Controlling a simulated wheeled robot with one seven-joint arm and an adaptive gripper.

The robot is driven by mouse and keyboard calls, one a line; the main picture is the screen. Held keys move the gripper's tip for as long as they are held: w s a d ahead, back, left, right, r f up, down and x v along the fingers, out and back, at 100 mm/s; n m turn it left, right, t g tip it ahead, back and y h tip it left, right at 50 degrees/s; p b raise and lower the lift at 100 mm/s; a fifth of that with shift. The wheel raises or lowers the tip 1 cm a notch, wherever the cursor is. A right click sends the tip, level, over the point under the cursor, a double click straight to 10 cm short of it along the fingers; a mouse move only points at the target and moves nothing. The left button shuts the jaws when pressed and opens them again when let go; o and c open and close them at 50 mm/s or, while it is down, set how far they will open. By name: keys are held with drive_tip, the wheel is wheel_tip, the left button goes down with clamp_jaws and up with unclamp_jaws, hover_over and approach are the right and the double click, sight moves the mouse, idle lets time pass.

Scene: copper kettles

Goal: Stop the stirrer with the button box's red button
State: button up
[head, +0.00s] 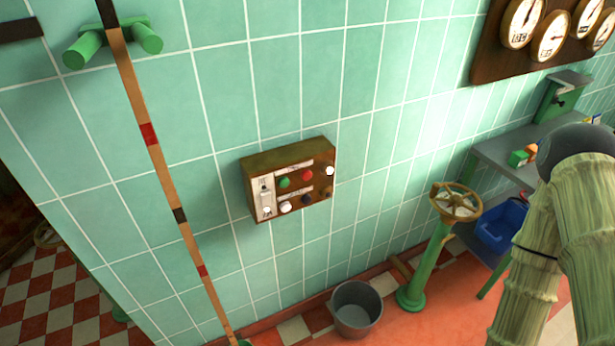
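A brown button box (290,160) is fixed to the green tiled wall near the middle of the head view. Its red button (307,175) is in the upper row, to the right of a green button (284,183). A small white button or lamp (329,170) is at the right end of that row. A lower row has a white, a dark and a brown one. A pale switch plate is at the left of the face. My arm shows at the lower right, apart from the box. My gripper is out of view. No stirrer can be made out.
A green pedestal with a brass handwheel (455,201) and a grey bucket (355,309) stand below, right of the box. A grey table (495,152) and blue bin (502,226) are at the right. A striped pole (165,185) leans on the wall left of the box.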

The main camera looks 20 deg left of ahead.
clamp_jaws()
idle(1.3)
